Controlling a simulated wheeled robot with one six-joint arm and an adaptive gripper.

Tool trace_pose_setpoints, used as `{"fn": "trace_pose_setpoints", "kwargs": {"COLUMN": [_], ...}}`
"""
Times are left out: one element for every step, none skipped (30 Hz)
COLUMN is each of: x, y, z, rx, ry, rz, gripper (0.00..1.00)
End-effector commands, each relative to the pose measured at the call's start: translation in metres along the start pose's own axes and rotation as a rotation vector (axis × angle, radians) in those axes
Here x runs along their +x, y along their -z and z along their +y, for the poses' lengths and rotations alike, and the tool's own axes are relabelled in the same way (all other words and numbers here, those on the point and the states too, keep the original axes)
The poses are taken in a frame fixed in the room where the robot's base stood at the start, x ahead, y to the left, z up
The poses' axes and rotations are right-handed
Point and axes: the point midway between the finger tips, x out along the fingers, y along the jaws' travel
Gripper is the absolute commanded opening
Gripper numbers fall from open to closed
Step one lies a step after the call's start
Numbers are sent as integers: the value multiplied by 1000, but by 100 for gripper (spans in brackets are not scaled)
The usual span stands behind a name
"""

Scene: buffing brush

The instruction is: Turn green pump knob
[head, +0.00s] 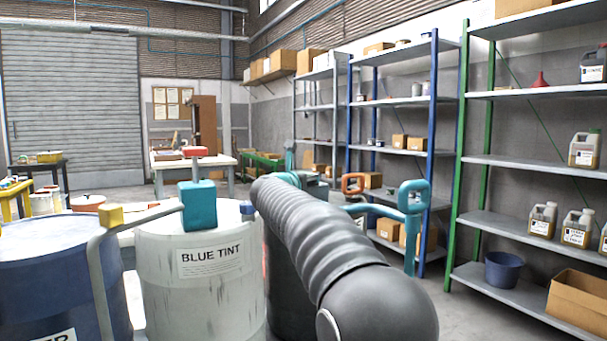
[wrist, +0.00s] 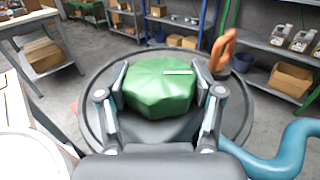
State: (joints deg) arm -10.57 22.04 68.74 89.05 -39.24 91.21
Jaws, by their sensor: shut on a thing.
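The green pump knob (wrist: 160,90) fills the middle of the wrist view. It is faceted, with a white mark on its top near the right. My gripper (wrist: 163,92) has one finger on each side of the knob and is shut on it. The knob sits above a round dark drum top (wrist: 95,112). In the head view, my arm hides the knob and gripper.
An orange handle (wrist: 222,50) and a teal pipe (wrist: 290,150) stand right of the knob. In the head view, a white BLUE TINT drum (head: 203,285) with a teal pump (head: 198,206) and a blue drum (head: 50,275) stand left. Shelves (head: 520,160) line the right.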

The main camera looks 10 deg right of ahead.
Motion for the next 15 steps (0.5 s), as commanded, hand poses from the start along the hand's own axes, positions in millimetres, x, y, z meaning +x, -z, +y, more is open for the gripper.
{"fn": "trace_pose_setpoints", "kwargs": {"x": [0, 0, 0, 0, 0, 0, 0, 0, 0, 0, 0, 0, 0, 0, 0], "y": [-2, -1, -2, -1, -1, -1, -1, 0, 0, 0, 0, 0, 0, 1, 0], "z": [4, 4, 4, 3, 3, 3, 3, 3, 3, 3, 2, 2, 2, 2, 2], "rx": [-1, -1, 0, -1, 0, 0, 0, -1, 0, 0, 1, 1, 1, 0, 0], "ry": [37, 63, 96, 120, 143, 172, 193, 212, 237, 253, 270, 289, 302, 314, 328], "rz": [2, 2, 1, 1, 1, 1, 1, 1, 0, 1, 1, 1, 1, 1, 0], "gripper": [31, 31, 31, 31, 31, 31, 31, 31, 31, 31, 31, 31, 31, 31, 31]}}
